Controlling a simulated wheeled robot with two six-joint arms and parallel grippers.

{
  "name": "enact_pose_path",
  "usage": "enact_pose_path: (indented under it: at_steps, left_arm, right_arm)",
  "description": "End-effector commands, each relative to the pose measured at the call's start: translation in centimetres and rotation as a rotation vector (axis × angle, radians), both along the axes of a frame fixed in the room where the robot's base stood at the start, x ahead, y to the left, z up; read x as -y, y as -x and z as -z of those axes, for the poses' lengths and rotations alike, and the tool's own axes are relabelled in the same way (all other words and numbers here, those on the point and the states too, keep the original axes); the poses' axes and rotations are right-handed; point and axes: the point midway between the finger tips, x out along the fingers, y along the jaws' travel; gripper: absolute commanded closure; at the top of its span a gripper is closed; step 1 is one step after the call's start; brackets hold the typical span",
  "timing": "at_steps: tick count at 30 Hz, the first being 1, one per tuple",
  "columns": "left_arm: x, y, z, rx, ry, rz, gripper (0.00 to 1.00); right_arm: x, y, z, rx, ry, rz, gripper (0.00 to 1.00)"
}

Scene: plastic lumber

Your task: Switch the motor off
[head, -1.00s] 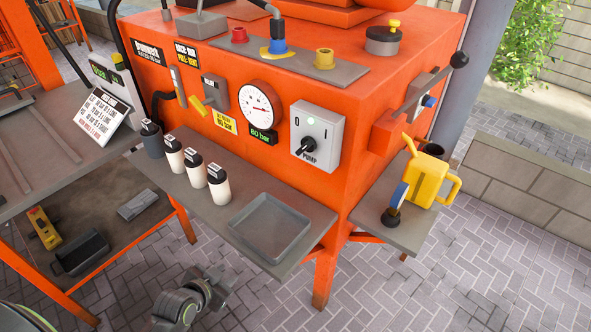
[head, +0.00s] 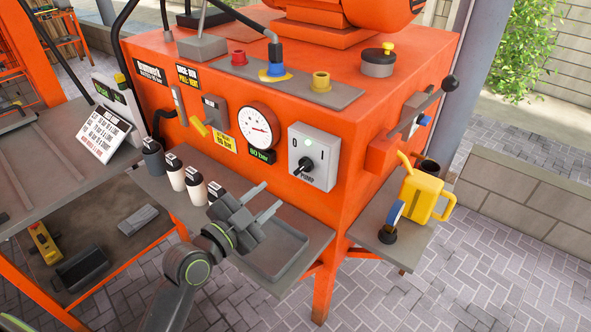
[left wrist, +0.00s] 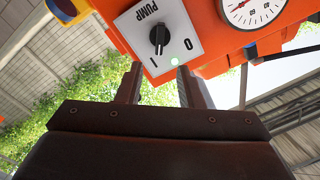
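The pump switch box (head: 322,172) is a light grey plate on the orange machine's front, marked 0, I and PUMP. Its black rotary knob (head: 304,164) seems turned toward the I side, and a small pale green light (head: 308,142) shows above it. My left gripper (head: 274,196) is open and empty, below and left of the box and apart from it. In the left wrist view, the knob (left wrist: 159,36) lies beyond the gap between the open fingers (left wrist: 160,82). The orange motor housing (head: 385,12) is partly visible on top. My right gripper is not in view.
A pressure gauge (head: 258,126) is left of the box. A yellow can (head: 424,196) stands on the right shelf. The space before the switch is free.

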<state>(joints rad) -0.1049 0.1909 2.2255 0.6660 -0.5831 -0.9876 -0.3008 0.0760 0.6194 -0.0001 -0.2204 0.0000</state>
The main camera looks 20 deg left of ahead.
Motion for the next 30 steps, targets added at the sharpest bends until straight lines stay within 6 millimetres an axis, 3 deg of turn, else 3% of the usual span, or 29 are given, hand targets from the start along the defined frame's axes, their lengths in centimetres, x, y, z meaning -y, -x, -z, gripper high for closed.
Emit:
enact_pose_path:
  at_steps: [6, 15, 21, 30]
  left_arm:
    - [1.6, -4.4, -0.3, -0.002, 0.004, 0.001, 0.66]
    - [3.2, -8.7, -0.1, -0.002, 0.001, 0.000, 0.66]
    - [3.6, -9.8, 0.0, -0.003, 0.001, 0.000, 0.66]
    - [3.6, -9.9, 0.1, -0.002, 0.000, 0.000, 0.66]
  right_arm:
    - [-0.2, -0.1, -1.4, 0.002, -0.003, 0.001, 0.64]
    - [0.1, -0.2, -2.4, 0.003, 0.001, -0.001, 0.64]
    - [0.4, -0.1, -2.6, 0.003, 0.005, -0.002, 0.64]
    - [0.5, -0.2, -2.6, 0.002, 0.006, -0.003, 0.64]
